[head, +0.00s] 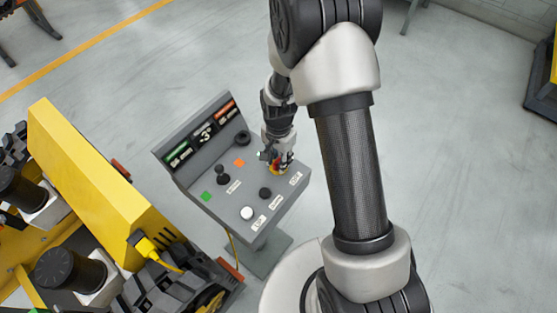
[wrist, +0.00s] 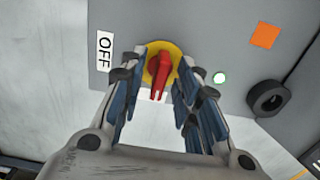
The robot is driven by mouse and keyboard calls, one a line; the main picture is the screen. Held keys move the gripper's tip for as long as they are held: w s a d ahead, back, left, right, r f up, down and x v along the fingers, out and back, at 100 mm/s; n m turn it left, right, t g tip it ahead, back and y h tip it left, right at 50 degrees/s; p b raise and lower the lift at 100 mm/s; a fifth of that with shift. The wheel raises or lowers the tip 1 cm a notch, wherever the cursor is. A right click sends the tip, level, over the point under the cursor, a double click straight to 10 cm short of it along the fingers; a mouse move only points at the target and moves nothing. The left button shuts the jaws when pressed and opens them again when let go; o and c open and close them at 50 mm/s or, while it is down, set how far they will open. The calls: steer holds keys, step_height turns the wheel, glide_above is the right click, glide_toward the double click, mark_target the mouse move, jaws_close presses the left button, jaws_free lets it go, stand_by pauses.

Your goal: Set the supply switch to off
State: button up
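The supply switch is a red handle (wrist: 159,78) on a round yellow plate (wrist: 176,52), mounted on the grey console panel (wrist: 210,20). A white OFF label (wrist: 104,51) lies to its left in the wrist view. The handle stands about upright there and does not point at the label. My gripper (wrist: 163,62) is open, with one finger on each side of the handle and a gap visible on both sides. In the head view my gripper (head: 275,156) is down at the console's right part and hides most of the switch; some yellow plate (head: 273,172) shows.
The console also carries a black knob (wrist: 268,98), an orange square (wrist: 264,35), a small green-ringed white dot (wrist: 219,78) and a white button (head: 247,213). A display board (head: 205,132) rises at its back. A yellow machine (head: 95,185) stands close on the left.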

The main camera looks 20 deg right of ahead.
steer(key=shift+f, duration=0.2)
jaws_close()
stand_by(0.3)
